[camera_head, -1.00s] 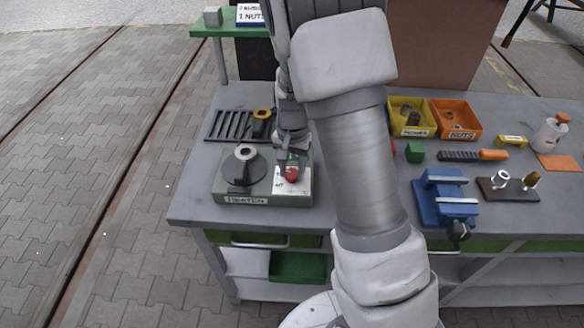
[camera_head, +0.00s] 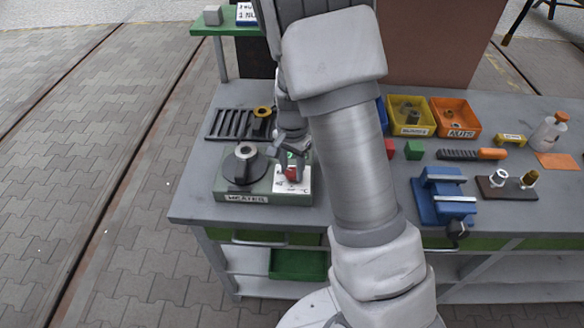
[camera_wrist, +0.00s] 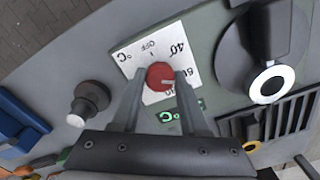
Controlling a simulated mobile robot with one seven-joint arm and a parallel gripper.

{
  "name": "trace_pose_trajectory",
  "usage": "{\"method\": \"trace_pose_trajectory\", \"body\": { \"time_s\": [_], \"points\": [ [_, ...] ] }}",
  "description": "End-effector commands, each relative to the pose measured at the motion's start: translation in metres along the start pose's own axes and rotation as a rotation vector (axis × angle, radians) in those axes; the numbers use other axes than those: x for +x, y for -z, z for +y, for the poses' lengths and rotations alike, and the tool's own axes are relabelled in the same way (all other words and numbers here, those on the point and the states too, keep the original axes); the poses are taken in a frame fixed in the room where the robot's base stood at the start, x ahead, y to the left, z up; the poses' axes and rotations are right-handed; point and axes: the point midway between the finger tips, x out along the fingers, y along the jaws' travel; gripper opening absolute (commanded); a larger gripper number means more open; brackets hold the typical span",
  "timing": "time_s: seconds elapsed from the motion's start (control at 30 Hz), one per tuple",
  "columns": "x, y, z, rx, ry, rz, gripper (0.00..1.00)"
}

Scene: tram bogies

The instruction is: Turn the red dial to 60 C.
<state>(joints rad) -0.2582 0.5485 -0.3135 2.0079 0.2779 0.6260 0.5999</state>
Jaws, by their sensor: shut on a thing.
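The red dial (camera_wrist: 160,75) sits on a white scale plate (camera_wrist: 140,57) on the heater (camera_head: 240,197). The plate shows OFF, 40, a partly covered number and °C. My gripper (camera_wrist: 161,82) is shut on the red dial, with one finger on each side of it. A pale mark shows on the dial's face, toward the lower right in the wrist view; its exact reading is unclear. A green lit display (camera_wrist: 181,116) lies beside the plate, its digits partly hidden by a finger. In the head view, the dial (camera_head: 293,174) shows just below my gripper (camera_head: 291,158).
A dark round hotplate with a metal ring (camera_head: 245,151) stands on the heater's left. A slotted black rack (camera_head: 228,123) lies behind it. Bins (camera_head: 455,117), a green cube (camera_head: 414,150) and a blue vise (camera_head: 445,196) are to the right.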

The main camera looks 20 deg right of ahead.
Motion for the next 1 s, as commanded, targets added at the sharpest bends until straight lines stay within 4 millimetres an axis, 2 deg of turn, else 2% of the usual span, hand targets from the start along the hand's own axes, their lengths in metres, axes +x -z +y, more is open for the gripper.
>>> {"method": "trace_pose_trajectory", "body": {
  "time_s": [0.03, 0.2, 0.57, 0.67, 0.77, 1.0],
  "points": [
    [-0.001, 0.001, -0.001, 0.0, 0.003, 0.003, 0.46],
    [-0.001, 0.001, -0.001, -0.001, 0.002, 0.002, 0.74],
    [-0.005, 0.0, -0.001, -0.001, 0.002, 0.001, 0.74],
    [-0.017, 0.001, -0.001, -0.002, 0.004, 0.002, 0.74],
    [-0.038, 0.001, -0.001, -0.001, 0.006, 0.004, 0.74],
    [-0.098, 0.001, -0.001, -0.002, 0.007, 0.005, 0.74]
  ]
}}
